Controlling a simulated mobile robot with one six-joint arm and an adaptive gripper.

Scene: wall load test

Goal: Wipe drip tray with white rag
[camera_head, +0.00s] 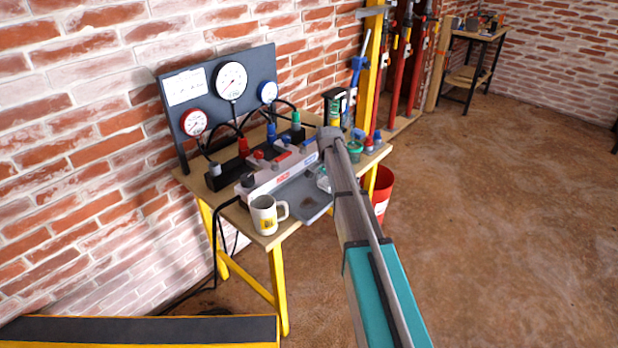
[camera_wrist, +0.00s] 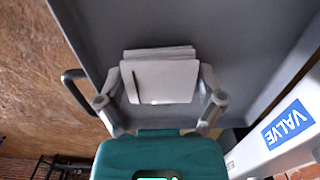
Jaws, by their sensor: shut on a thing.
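The grey drip tray (camera_head: 312,212) lies on the front of the wooden workbench, below the white valve block. In the wrist view the drip tray (camera_wrist: 225,25) fills most of the picture behind the rag. My gripper (camera_wrist: 162,74) has a finger on each side of the folded white rag (camera_wrist: 160,88) and is shut on it. The rag is over the tray; I cannot tell whether it touches the tray surface. In the head view my arm hides most of the gripper, and only a pale bit shows beside it.
A white mug (camera_head: 264,215) stands at the bench's front left, close to the tray. The valve block (camera_head: 275,175) and a gauge panel (camera_head: 225,100) stand behind. A red bucket (camera_head: 383,190) is on the floor right of the bench. The floor further right is clear.

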